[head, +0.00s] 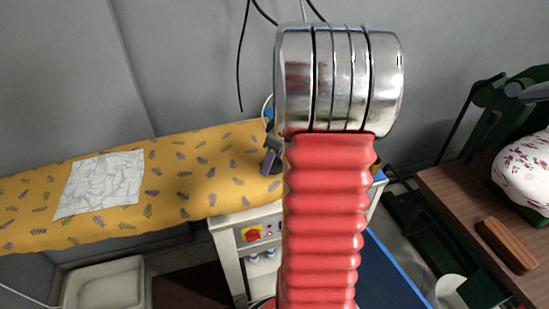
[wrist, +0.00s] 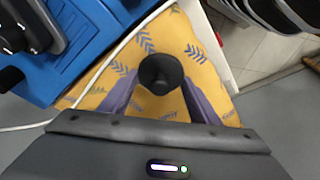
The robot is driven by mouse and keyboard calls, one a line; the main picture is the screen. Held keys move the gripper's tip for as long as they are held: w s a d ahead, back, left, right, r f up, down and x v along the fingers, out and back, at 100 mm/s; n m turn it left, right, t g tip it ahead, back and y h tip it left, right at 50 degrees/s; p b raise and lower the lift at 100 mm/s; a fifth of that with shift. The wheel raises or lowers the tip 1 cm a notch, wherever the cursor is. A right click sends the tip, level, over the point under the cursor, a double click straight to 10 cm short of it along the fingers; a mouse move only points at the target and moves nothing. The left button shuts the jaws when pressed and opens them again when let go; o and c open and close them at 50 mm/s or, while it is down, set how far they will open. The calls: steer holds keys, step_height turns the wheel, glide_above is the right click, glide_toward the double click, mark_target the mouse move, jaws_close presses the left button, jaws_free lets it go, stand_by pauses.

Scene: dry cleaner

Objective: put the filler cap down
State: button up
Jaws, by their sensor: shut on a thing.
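The filler cap (wrist: 160,72) is a dark, round piece with a narrower lower part, seen in the wrist view between the two purple fingers of my gripper (wrist: 160,85). My gripper is shut on it. Behind the cap lies the yellow, leaf-patterned cover of the ironing board (wrist: 145,45). I cannot tell how far the cap is above this cover. In the head view, my red and chrome arm hides the cap and most of my gripper; a purple finger (head: 270,162) shows at its left, over the right end of the board (head: 190,175).
A crumpled white sheet (head: 102,184) lies on the board's left part. A blue appliance (wrist: 65,50) and a pale cord (wrist: 105,65) are close by at left in the wrist view. Below the board is a cabinet with a red switch (head: 252,235). The board's middle is clear.

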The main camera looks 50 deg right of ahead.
steer(key=o, duration=1)
steer(key=shift+o, duration=0.2)
steer(key=v, duration=1.2)
